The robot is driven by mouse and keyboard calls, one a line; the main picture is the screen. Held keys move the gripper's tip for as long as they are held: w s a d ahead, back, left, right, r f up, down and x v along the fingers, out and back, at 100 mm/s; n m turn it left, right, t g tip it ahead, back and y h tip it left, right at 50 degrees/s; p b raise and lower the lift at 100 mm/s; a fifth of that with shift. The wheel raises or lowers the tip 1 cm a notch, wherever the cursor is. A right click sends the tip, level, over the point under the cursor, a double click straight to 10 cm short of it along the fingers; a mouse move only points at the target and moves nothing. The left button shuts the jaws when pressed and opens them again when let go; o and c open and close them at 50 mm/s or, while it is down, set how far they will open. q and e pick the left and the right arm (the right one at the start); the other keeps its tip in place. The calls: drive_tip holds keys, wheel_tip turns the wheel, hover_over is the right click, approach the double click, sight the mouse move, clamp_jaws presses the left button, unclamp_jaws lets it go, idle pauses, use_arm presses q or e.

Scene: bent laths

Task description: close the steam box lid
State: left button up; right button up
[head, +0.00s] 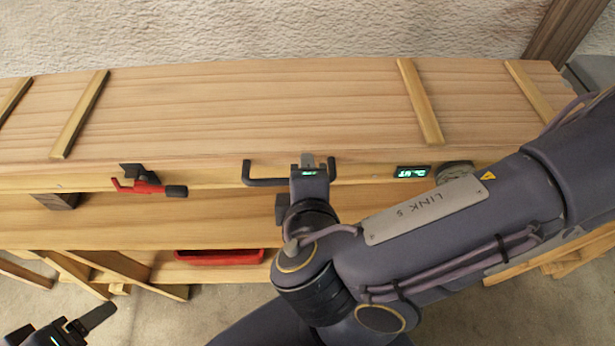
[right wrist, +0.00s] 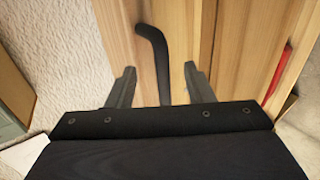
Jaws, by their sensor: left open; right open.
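The steam box is a long wooden box; its lid (head: 250,105) is a wide board with cross battens, lying flat over the box. I cannot tell whether a thin gap stays under its front edge. A black bar handle (head: 262,182) is on the front; it also shows in the right wrist view (right wrist: 152,50). My right gripper (right wrist: 155,85) is open, with the handle between its fingers and apart from both. In the head view my right arm hides part of the handle. My left gripper (head: 62,327) is open and empty at the lower left, away from the box.
A red latch (head: 140,186) with a black grip is on the front, left of the handle. A lit green display (head: 412,172) and a round fitting (head: 455,170) are to the right. A red tray (head: 220,257) lies below. A rough wall stands behind.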

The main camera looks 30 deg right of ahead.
use_arm(q)
drive_tip(key=shift+f+b, duration=0.65)
use_arm(e)
drive_tip(key=v, duration=0.9)
